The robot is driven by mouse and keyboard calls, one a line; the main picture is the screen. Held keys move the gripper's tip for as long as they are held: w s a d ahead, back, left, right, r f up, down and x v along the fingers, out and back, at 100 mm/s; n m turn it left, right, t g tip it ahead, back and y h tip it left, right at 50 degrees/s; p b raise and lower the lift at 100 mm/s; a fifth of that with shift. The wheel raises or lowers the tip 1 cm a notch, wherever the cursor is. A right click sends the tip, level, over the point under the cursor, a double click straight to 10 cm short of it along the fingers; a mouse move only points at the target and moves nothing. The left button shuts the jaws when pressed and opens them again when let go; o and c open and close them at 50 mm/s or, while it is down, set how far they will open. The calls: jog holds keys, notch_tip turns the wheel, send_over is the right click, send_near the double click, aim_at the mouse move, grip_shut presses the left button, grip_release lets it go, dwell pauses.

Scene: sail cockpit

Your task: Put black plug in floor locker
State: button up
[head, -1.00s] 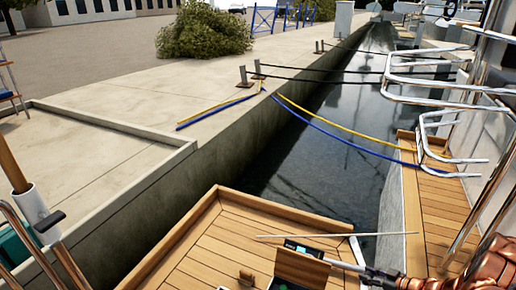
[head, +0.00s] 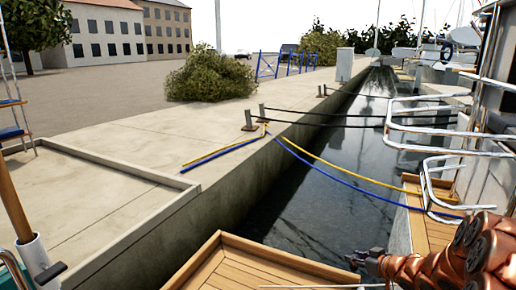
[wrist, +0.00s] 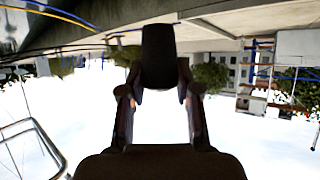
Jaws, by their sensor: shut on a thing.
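The black plug (wrist: 158,55) shows in the wrist view as a dark block between the fingertips. My gripper (wrist: 160,82) is shut on it and holds it up in the air, with bright sky behind. In the head view my gripper (head: 358,259) is at the lower right, over the gap beside the wooden cockpit deck (head: 245,265). The plug is too small to make out clearly there. The floor locker is not in view now; only the far corner of the deck shows.
A concrete quay (head: 120,195) runs along the left, with dark water (head: 300,190) beside it. Blue and yellow lines (head: 345,182) cross the water. Metal rails (head: 430,140) stand at the right near my arm. A wooden handle (head: 15,205) rises at the left edge.

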jog(key=s+a+r+m+h+p, duration=0.1)
jog(key=a+r, duration=0.6)
jog(key=r, duration=0.4)
jog(key=s+a+r+m+h+p, duration=0.1)
jog(key=a+r, duration=0.6)
jog(key=r, duration=0.4)
notch_tip(320, 180, up, 36)
jog(key=p, duration=3.7)
jog(key=shift+w+r+t, duration=0.2)
jog(key=shift+r+t, duration=0.05)
jog(key=shift+t, duration=0.05)
